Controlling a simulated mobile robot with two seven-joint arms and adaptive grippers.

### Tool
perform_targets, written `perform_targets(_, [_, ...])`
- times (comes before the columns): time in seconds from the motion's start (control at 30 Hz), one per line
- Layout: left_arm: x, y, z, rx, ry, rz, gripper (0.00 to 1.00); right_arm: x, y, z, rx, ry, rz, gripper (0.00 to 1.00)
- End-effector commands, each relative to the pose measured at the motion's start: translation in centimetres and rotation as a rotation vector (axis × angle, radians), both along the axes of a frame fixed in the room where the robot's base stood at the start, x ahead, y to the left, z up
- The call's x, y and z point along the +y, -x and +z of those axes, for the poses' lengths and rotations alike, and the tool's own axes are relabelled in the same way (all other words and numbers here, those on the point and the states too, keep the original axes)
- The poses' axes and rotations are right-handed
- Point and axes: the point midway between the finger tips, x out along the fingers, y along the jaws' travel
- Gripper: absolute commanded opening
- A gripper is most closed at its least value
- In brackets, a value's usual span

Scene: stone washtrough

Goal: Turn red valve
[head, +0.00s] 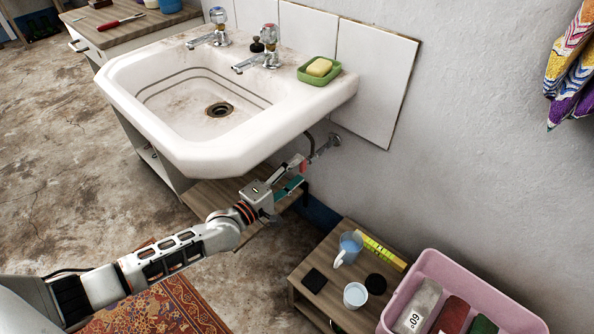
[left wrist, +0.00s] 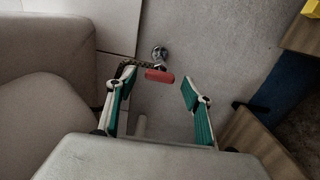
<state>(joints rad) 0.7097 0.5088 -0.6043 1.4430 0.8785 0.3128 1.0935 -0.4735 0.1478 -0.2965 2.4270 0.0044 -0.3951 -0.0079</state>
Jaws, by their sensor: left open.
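The red valve handle (left wrist: 159,75) sits on a metal fitting by the wall in the left wrist view. In the head view a small red part of it (head: 304,167) shows under the sink's right side, partly hidden by my left gripper (head: 297,173). My left gripper is open, with green-padded fingers; it also shows in the left wrist view (left wrist: 156,85). The handle appears between the two fingertips, nearer the left finger. I cannot tell how deep it is between them, and no contact is clear. My right gripper is not in view.
The white sink (head: 180,150) overhangs the gripper. A low wooden stand (head: 325,297) holds a blue mug (head: 349,248) and a white cup (head: 355,295). A pink crate (head: 490,290) stands at lower right. The wall is close behind the valve.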

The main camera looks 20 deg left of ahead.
Motion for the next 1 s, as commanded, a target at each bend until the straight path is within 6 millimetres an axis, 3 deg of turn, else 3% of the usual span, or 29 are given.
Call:
perform_targets(0.5, [3.2,8.9,-0.1,0.003,0.001,-0.001,0.51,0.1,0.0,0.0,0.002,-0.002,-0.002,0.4])
perform_targets(0.7, [3.7,10.3,0.0,0.002,0.002,-0.001,0.51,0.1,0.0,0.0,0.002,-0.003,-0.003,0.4])
perform_targets(1.0, [3.7,10.4,0.0,0.002,0.002,-0.001,0.51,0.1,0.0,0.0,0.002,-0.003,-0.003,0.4])
